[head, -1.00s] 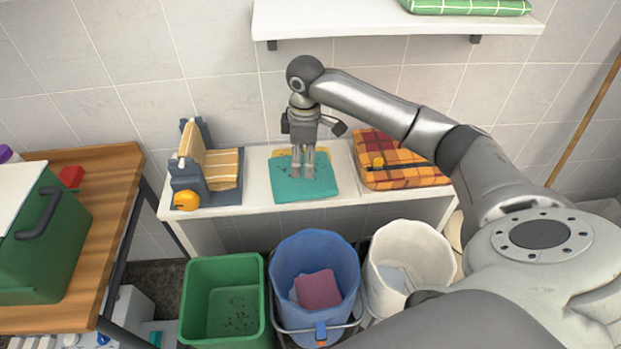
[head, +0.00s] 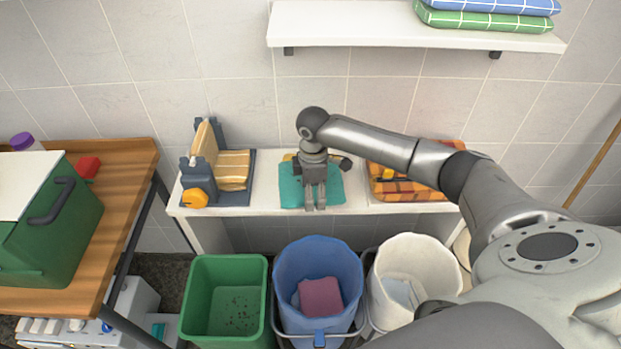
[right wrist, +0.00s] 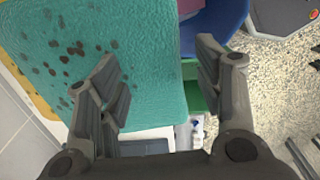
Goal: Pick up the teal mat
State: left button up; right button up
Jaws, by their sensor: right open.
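The teal mat (head: 291,194) lies flat on the white bench, over a yellow cloth whose edge shows behind it. Dark specks mark the mat in the right wrist view (right wrist: 145,45). My right gripper (head: 315,207) points down at the mat's front edge and hides its middle part. In the right wrist view the gripper (right wrist: 160,62) is open, with one finger over the mat and the other beyond its edge. My left gripper is not in view.
A grey stand with a yellow-tan cloth (head: 234,170) is left of the mat; an orange plaid cloth (head: 400,188) is right. Below the bench (head: 262,207) stand a green bin (head: 204,300), a blue bucket (head: 318,258) and a white bucket (head: 420,255). A white shelf (head: 350,28) hangs above.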

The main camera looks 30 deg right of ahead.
jog(key=shift+f, duration=0.65)
jog(key=c, duration=1.3)
jog(key=shift+r, duration=0.1)
